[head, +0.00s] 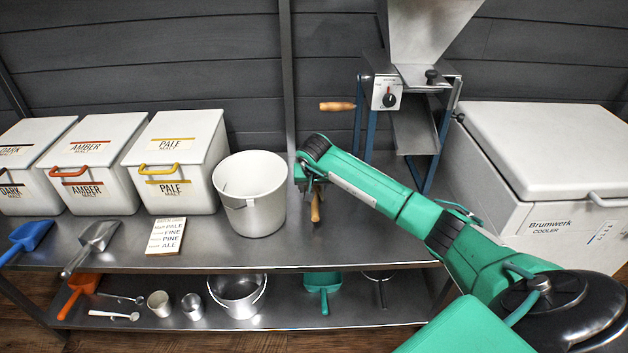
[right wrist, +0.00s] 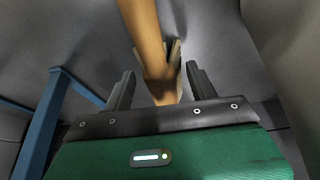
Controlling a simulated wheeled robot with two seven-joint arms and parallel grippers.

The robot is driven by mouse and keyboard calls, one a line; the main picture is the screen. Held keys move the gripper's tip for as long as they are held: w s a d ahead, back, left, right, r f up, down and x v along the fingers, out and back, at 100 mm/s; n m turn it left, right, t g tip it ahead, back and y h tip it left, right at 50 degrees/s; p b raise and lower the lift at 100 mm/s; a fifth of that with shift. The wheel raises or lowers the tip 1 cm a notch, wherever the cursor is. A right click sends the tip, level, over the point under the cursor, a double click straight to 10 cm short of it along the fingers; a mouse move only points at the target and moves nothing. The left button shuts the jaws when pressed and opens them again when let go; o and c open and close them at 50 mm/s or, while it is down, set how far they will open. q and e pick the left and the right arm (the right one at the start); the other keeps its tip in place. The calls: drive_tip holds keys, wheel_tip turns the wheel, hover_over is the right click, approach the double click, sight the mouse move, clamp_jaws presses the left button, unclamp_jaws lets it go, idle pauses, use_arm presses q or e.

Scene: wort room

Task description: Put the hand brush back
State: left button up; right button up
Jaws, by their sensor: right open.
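The hand brush has a wooden handle (head: 316,208), seen in the head view on the steel bench between the white bucket and the mill. In the right wrist view the tan brush (right wrist: 147,38) runs down from the top edge to between my fingers, with its paler bristle part beside it. My right gripper (head: 313,184) is over the brush, which it partly hides in the head view. In the right wrist view my right gripper's fingers (right wrist: 160,88) are apart, with gaps on both sides of the brush. My left gripper is not in view.
The white bucket (head: 250,190) stands just left of the gripper. The blue-framed mill (head: 421,120) stands close on the right, then the white cooler (head: 560,215). Bare bench (head: 350,245) lies in front.

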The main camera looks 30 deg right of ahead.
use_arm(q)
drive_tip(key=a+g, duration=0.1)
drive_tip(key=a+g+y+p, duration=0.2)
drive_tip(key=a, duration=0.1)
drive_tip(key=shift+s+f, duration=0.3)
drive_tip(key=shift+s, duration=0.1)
use_arm(e)
drive_tip(key=v, duration=1.3)
drive_tip(key=shift+r, duration=0.3)
drive_tip(key=shift+s, duration=0.1)
